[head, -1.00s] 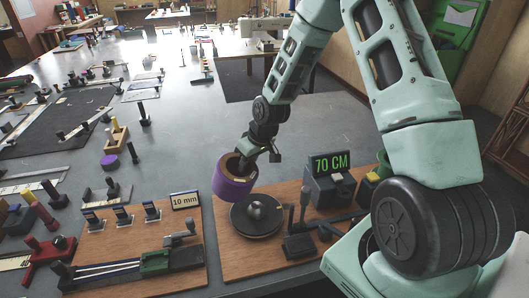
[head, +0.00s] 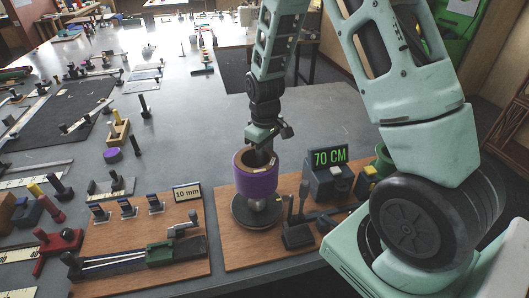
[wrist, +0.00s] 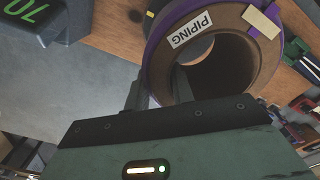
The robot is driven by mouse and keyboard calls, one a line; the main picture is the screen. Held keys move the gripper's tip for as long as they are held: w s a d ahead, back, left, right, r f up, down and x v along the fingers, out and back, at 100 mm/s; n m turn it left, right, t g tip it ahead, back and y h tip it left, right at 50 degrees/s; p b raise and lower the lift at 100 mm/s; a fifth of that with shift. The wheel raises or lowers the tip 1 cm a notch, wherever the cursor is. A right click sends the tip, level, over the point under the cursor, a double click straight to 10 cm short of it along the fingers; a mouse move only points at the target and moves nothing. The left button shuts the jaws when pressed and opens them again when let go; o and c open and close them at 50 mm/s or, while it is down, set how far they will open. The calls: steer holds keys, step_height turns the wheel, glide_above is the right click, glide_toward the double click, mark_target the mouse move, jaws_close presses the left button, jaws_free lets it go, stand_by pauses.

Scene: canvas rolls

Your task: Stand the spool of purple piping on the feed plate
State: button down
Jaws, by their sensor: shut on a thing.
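The spool of purple piping (head: 256,182) is a wide purple ring with a tan top face and an open bore. My gripper (head: 261,155) is shut on its wall from above. The wrist view shows the spool (wrist: 263,78) with a "PIPING" label on its face; my gripper (wrist: 160,85) has one finger inside the bore and one outside. The feed plate (head: 240,217) is a dark round disc with a shiny metal dome in its middle. The spool looks nearly upright over the plate, with part of the dome showing below its lower edge. Its exact height is unclear.
A display reading "70 CM" (head: 330,158) stands right of the plate, with a dark lever fixture (head: 297,232) in front of it. A "10 mm" sign (head: 187,192) and a green clamp fixture (head: 165,250) are to the left. A flat purple disc (head: 112,155) lies farther left.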

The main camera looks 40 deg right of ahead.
steer(key=shift+r, duration=0.15)
steer(key=shift+f+b, duration=3.4)
steer(key=shift+f, duration=1.4)
steer(key=c, duration=1.1)
jaws_free()
steer(key=shift+r, duration=0.1)
step_height(320, 180, up, 17)
steer(key=b, duration=0.3)
steer(key=shift+r, duration=0.15)
